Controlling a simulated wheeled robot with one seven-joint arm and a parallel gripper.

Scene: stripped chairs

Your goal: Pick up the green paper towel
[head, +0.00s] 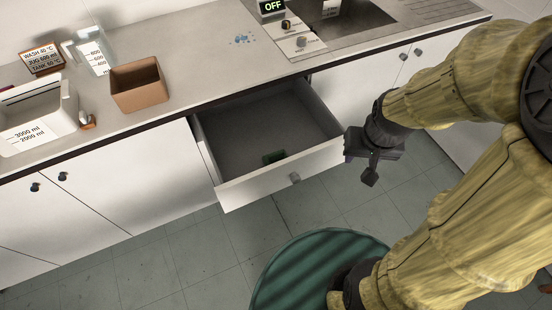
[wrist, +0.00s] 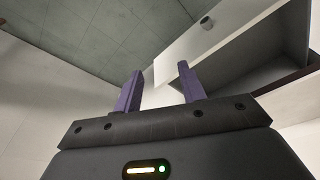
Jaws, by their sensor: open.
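A small dark green item (head: 273,157), which looks like the green paper towel, lies in the open drawer (head: 240,190) near its front panel. It is partly hidden by that panel, and I cannot make out its full shape. My gripper (head: 366,170) is outside the drawer, just right of its front corner, and is empty. In the wrist view my gripper (wrist: 158,82) shows two purple fingers spread apart. The drawer (wrist: 235,40) with its round knob is beyond them, at the upper right. The green item does not show in the wrist view.
The counter (head: 190,85) above the drawer holds a brown box (head: 138,86), a white container (head: 35,115), a clear jug (head: 92,55) and a sign (head: 42,57). A sink (head: 350,22) is at the back right. Closed cabinet doors (head: 120,185) flank the drawer.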

